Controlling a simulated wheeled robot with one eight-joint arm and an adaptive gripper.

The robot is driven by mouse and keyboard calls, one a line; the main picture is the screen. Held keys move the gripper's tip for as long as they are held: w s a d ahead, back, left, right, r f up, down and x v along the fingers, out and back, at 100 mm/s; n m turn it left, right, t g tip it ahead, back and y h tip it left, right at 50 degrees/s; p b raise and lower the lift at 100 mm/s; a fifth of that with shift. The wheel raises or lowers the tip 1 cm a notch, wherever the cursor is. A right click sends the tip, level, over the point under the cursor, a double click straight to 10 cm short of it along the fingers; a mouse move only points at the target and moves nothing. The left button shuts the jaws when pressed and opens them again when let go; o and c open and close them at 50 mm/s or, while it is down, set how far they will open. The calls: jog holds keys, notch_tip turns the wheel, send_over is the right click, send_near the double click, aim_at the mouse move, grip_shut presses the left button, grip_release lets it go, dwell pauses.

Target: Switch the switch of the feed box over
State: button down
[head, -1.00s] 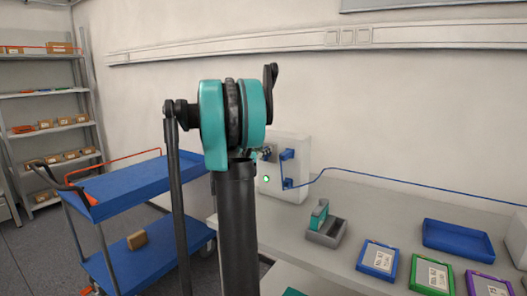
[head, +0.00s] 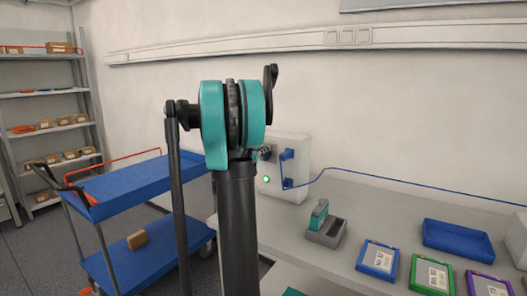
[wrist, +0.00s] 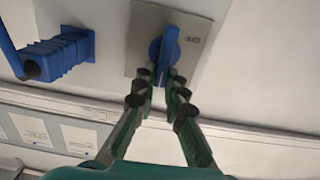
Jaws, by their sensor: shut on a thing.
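The feed box (head: 293,152) is a white box standing against the wall at the back of the bench, with a lit green lamp (head: 267,179) on its front. In the wrist view its switch is a blue rotary handle (wrist: 167,48) on a grey plate (wrist: 197,45). My gripper (wrist: 162,79) is shut on the lower end of the blue handle, one finger on each side. In the head view my arm hides most of the switch and gripper. A blue plug (wrist: 62,58) sits beside the switch plate in the wrist view.
A blue cable (head: 400,181) runs right from the feed box. A grey holder with a teal piece (head: 323,230), a blue tray (head: 458,240) and several framed cards (head: 378,259) lie on the bench. A blue trolley (head: 135,185) stands at the left.

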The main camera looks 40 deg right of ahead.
jog(key=shift+n, duration=0.3)
jog(key=shift+w+a+f+n, duration=0.15)
jog(key=shift+w+f+n, duration=0.25)
jog(key=shift+n, duration=2.45)
jog(key=shift+w+a+f+n, duration=0.2)
jog(key=shift+w+f+n, duration=0.2)
jog(key=shift+n, duration=2.5)
jog(key=shift+w+a+f+n, duration=0.15)
jog(key=shift+w+f+n, duration=0.25)
jog(key=shift+n, duration=2.45)
jog(key=shift+f, duration=0.1)
jog(key=c, duration=1.6)
grip_release()
jog(key=v, duration=1.2)
jog(key=shift+s, duration=0.1)
